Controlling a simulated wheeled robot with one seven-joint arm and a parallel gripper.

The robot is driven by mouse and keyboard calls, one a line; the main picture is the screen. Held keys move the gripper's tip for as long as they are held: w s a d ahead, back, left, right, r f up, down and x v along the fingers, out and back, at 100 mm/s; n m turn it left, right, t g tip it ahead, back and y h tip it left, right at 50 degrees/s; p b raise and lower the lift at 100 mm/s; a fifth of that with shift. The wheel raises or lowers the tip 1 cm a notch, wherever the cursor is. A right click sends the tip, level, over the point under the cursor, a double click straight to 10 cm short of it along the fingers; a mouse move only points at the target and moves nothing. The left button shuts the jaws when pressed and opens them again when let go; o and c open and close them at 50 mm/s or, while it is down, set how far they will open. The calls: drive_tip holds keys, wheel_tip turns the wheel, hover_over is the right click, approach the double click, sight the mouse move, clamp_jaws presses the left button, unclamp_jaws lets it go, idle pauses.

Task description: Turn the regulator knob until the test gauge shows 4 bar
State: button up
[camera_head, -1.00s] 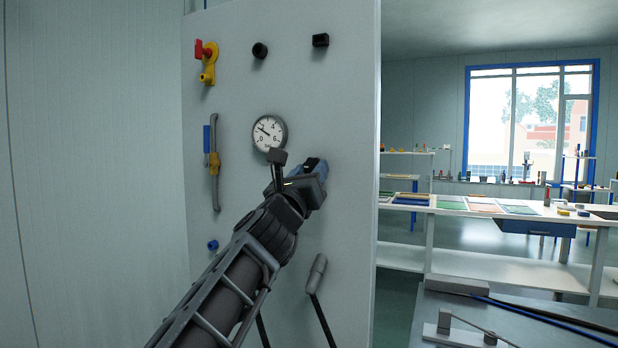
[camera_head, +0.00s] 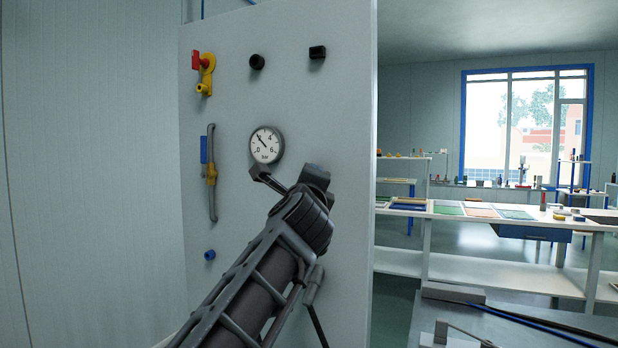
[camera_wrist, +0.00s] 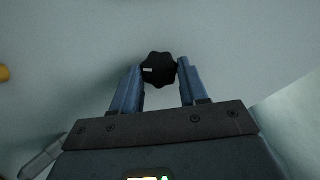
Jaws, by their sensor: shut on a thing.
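The test gauge (camera_head: 266,145) is a round white dial on the grey panel in the head view, marked in bar. Its needle points to the upper left, between the 0 and the 4, short of the 4. The regulator knob (camera_wrist: 158,69) shows in the wrist view as a black lobed knob with a white mark on its left side. My gripper (camera_wrist: 158,73) is shut on the knob, with one blue finger on each side of it.
A workbench (camera_head: 500,310) stands at lower right.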

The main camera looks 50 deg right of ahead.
drive_tip(key=shift+w+a+r+n+g+y+p, duration=0.1)
drive_tip(key=shift+w+r+n+g+y+p, duration=0.15)
drive_tip(key=shift+n+g+p, duration=2.5)
drive_tip(key=shift+w+a+r+n+g+y+p, duration=0.15)
drive_tip(key=shift+n+g+y+p, duration=0.35)
drive_tip(key=shift+n+p, duration=2.5)
drive_tip(key=shift+w+r+n+g+y+p, duration=0.15)
drive_tip(key=shift+n+g+p, duration=1.2)
drive_tip(key=shift+n, duration=3.5)
drive_tip(key=shift+f+g+b, duration=0.1)
drive_tip(key=shift+g+b, duration=0.35)
drive_tip(key=shift+g, duration=0.05)
drive_tip(key=o, duration=1.1)
drive_tip(key=shift+c, duration=0.2)
drive_tip(key=shift+a+r, duration=0.1)
drive_tip(key=shift+r, duration=0.1)
drive_tip(key=b+v, duration=0.2)
drive_tip(key=v, duration=0.5)
drive_tip(key=shift+a, duration=0.3)
